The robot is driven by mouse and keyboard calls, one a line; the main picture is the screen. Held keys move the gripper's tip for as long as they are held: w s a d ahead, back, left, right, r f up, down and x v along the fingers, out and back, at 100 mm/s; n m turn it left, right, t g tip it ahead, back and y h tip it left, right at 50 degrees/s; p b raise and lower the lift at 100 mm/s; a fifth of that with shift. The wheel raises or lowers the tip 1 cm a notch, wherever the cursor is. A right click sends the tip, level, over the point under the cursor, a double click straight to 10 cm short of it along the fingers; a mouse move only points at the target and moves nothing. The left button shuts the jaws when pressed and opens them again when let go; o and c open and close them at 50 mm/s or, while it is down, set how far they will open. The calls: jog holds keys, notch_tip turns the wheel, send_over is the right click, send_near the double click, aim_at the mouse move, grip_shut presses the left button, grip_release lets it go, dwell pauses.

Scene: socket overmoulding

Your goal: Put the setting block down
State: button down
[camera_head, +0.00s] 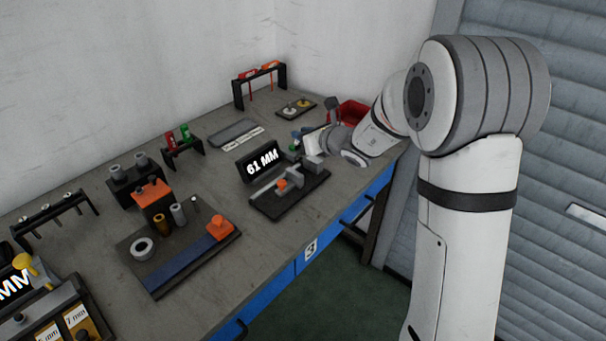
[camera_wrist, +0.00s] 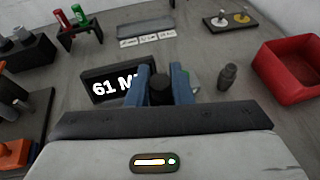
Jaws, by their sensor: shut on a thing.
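My gripper (camera_wrist: 161,76) shows in the wrist view with its two blue fingers on either side of a dark, round-topped piece (camera_wrist: 160,91), taken to be the setting block. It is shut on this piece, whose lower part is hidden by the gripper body. In the head view my gripper (camera_head: 300,142) is low over the bench, just behind the dark gauge fixture and right of the "61 MM" display (camera_head: 262,162). The held piece is too small and covered there to make out. Whether it touches the bench cannot be told.
A dark gauge fixture (camera_head: 262,206) lies in front of the display. A small dark piece (camera_wrist: 228,76) stands right of the fingers, and a red bin (camera_wrist: 285,75) is farther right.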

notch_tip(320, 180, down, 8)
jog(key=shift+f, duration=0.1)
dwell(0.4)
jog(key=shift+f+b, duration=0.1)
jog(key=shift+b, duration=0.2)
jog(key=c, duration=1.3)
grip_release()
